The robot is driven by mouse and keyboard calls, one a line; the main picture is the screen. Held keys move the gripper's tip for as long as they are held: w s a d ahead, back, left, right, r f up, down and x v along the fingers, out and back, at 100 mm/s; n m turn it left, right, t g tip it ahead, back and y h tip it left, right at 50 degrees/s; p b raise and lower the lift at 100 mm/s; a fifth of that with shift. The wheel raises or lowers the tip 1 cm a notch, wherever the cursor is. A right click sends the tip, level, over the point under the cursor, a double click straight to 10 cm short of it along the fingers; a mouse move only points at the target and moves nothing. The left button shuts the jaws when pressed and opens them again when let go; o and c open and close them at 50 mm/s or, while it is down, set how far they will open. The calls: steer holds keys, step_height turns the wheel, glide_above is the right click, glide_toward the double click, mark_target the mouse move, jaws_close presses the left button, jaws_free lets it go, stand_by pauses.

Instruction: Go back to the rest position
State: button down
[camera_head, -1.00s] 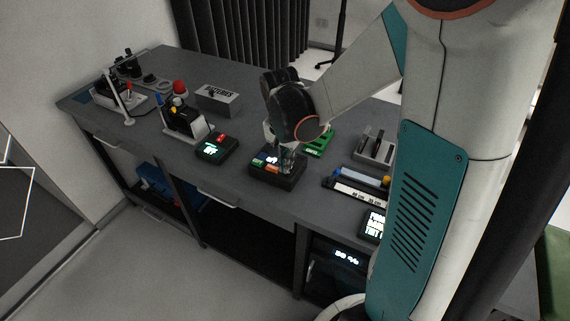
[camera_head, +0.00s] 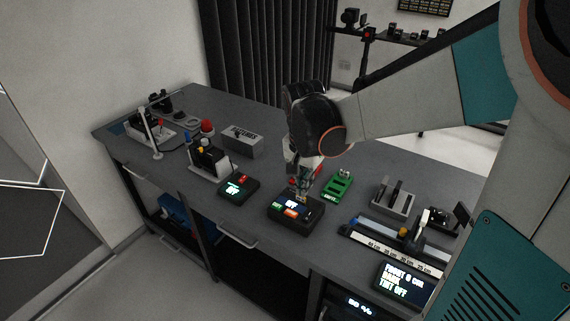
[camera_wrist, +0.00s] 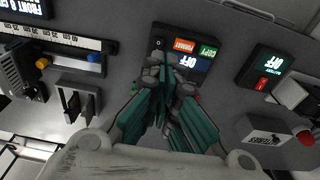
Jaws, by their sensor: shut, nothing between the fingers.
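My gripper (camera_head: 303,186) points down just above the black control box (camera_head: 283,211) with a lit screen and coloured buttons, in the middle of the bench. In the wrist view my gripper (camera_wrist: 163,122) shows teal fingers drawn together, with nothing between them. The same control box (camera_wrist: 193,60) lies just beyond the fingertips there, its screen and its orange and green buttons in sight. I cannot tell whether the fingertips touch the box. My arm reaches in from the right of the head view.
The grey bench (camera_head: 152,112) holds a small box reading OFF (camera_head: 238,190) and a grey batteries box (camera_head: 243,141) to the left. A green board (camera_head: 338,185), a grey slotted block (camera_head: 394,197) and a ruler slider (camera_head: 395,248) stand to the right. Free bench top lies behind.

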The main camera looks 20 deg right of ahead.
steer(key=s+a+r+n+t, duration=0.3)
steer(key=s+n, duration=0.2)
steer(key=s, duration=0.1)
steer(key=s+a+r+n+t+y+b, duration=0.1)
steer(key=s+a+r+n+t, duration=0.2)
steer(key=s+a+n, duration=0.1)
steer(key=shift+s+a+r+n, duration=0.15)
steer(key=shift+s+a+n, duration=0.1)
steer(key=shift+s+n, duration=0.85)
steer(key=c, duration=1.8)
jaws_free()
steer(key=shift+s+a+t, duration=0.1)
steer(key=shift+s+t, duration=0.2)
